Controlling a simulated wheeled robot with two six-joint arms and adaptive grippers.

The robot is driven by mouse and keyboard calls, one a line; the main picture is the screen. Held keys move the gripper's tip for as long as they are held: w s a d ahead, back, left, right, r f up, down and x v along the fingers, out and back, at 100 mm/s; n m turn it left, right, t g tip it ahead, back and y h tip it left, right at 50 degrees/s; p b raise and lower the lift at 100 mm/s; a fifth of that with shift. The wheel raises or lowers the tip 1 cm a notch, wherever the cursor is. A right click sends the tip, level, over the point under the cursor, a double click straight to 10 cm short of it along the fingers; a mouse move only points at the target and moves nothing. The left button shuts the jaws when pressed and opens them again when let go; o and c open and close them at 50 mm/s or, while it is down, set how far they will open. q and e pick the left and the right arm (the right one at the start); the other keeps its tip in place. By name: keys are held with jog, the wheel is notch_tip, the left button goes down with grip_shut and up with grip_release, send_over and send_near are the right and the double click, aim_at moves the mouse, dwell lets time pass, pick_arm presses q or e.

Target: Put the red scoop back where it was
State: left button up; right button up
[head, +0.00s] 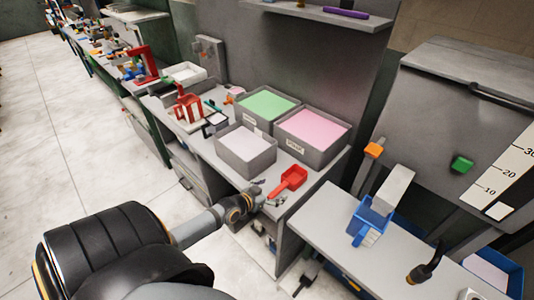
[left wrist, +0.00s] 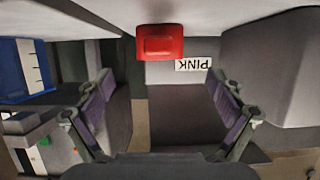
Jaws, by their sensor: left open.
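The red scoop (head: 293,178) lies on the grey bench, in front of the bin of pink material (head: 312,133). It also shows in the left wrist view (left wrist: 160,42), top centre, beside the upside-down "PINK" label (left wrist: 194,63). My left gripper (head: 266,197) is at the bench's front edge, just left of and nearer than the scoop. In the left wrist view its two fingers (left wrist: 160,80) are wide apart with nothing between them, and the scoop is beyond the tips. My right gripper does not show.
A bin of pale material (head: 246,160) and one of green (head: 268,103) stand beside the pink bin. A red stand (head: 188,107) is farther left. A shelf (head: 320,14) hangs above. At right, a blue scoop-like container (head: 370,222) stands on another bench.

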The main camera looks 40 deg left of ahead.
pick_arm(q)
jog(key=p+v, duration=0.1)
jog(key=v, duration=0.1)
jog(key=p+v, duration=0.1)
jog(key=shift+s+r, duration=0.25)
jog(key=shift+r, duration=0.15)
jog(key=shift+s, duration=0.5)
jog(key=shift+f, duration=0.1)
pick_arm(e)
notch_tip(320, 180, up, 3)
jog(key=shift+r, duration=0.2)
pick_arm(q)
jog(key=shift+a, duration=0.1)
